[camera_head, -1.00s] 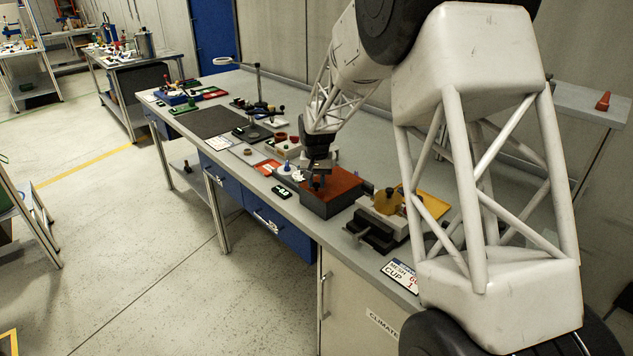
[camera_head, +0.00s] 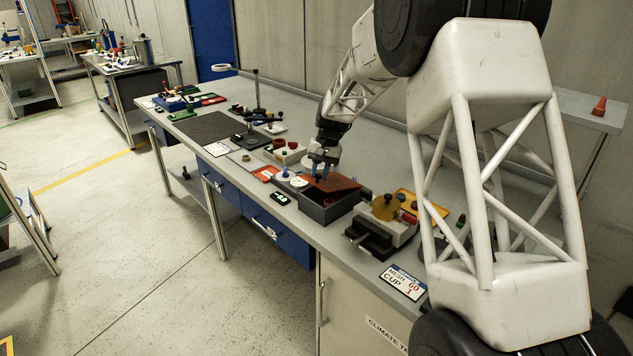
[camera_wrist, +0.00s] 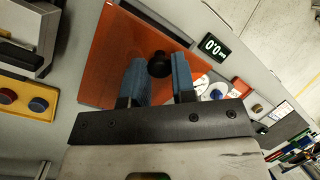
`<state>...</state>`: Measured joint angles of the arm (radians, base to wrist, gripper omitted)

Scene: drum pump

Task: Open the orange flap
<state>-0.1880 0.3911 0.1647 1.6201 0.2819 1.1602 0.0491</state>
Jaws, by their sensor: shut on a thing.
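The orange flap (camera_head: 341,183) is the lid of a dark grey box (camera_head: 330,214) on the long bench. It is raised and tilted, and part of the box's dark inside shows at the front. A small brownish round thing (camera_head: 328,202) shows inside. My gripper (camera_head: 322,171) is above the flap's left part, shut on its black knob. In the wrist view the flap (camera_wrist: 112,50) fills the upper middle, and the black knob (camera_wrist: 159,65) sits between the blue fingers (camera_wrist: 161,78). The hinge is hidden.
A vise-like device with a yellow disc (camera_head: 386,207) stands close to the right of the box. A small display (camera_head: 280,196) and a white-and-blue piece (camera_head: 284,175) are to the left. The bench behind the box is fairly clear.

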